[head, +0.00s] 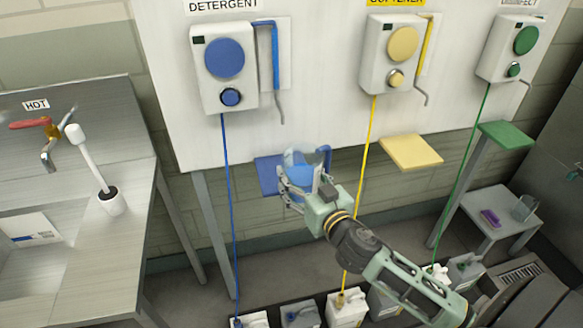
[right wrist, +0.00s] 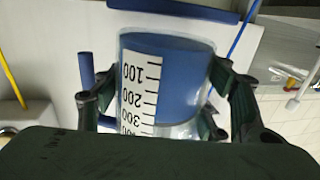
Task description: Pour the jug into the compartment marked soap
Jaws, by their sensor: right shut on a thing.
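A clear jug (head: 298,160) with a blue handle is in front of the blue shelf (head: 267,174) under the detergent dispenser (head: 223,65). My right gripper (head: 303,184) is shut on the jug, its fingers on either side of the body. In the right wrist view the jug (right wrist: 165,85) shows a white scale with marks from 100 upward, and blue shows inside or through it. I cannot tell whether it stands on the shelf or is just clear of it. No compartment marked soap shows. My left gripper is not in view.
Yellow (head: 400,60) and green (head: 512,48) dispensers hang right of the blue one, with yellow (head: 411,152) and green (head: 507,135) shelves below. Canisters (head: 345,308) line the floor. A sink counter (head: 125,125) with a brush (head: 90,160) is at left. A side table (head: 490,227) holds a glass (head: 524,207).

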